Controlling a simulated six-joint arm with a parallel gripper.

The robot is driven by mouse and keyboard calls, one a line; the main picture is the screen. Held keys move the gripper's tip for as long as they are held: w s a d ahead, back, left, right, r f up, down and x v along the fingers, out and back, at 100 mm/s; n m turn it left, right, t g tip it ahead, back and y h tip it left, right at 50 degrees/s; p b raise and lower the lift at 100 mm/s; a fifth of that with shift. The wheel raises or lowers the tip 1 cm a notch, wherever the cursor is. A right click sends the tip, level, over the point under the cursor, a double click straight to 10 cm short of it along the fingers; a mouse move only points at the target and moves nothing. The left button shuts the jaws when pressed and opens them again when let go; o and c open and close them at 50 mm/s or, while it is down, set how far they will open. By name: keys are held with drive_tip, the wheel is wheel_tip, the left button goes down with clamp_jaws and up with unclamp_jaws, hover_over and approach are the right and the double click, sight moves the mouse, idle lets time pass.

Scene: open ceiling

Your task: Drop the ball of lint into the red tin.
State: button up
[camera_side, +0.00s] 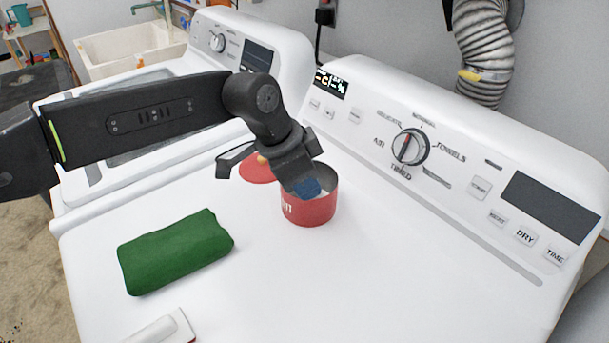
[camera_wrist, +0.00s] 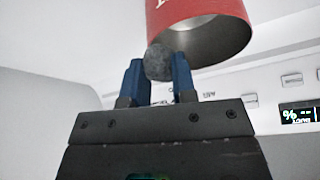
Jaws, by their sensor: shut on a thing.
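The red tin (camera_side: 309,209) stands open on the white dryer top, near the control panel. It also shows at the top of the wrist view (camera_wrist: 196,14), with its grey inside visible. My gripper (camera_side: 312,190) is at the tin's mouth in the side view. In the wrist view my gripper (camera_wrist: 158,70) has its blue fingers shut on the grey ball of lint (camera_wrist: 158,62), which overlaps the tin's rim in the picture. The side view hides the lint behind my gripper. I cannot tell whether the lint is inside the rim or just above it.
A red lid with a knob (camera_side: 259,171) lies behind the tin, partly behind my arm. A folded green cloth (camera_side: 174,250) lies at the left of the dryer top (camera_side: 270,290). A white and red object (camera_side: 165,330) is at the front edge. The control panel (camera_side: 450,170) rises behind.

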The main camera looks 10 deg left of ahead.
drive_tip(key=o, duration=0.9)
drive_tip(key=shift+r, duration=0.35)
drive_tip(key=v, duration=1.2)
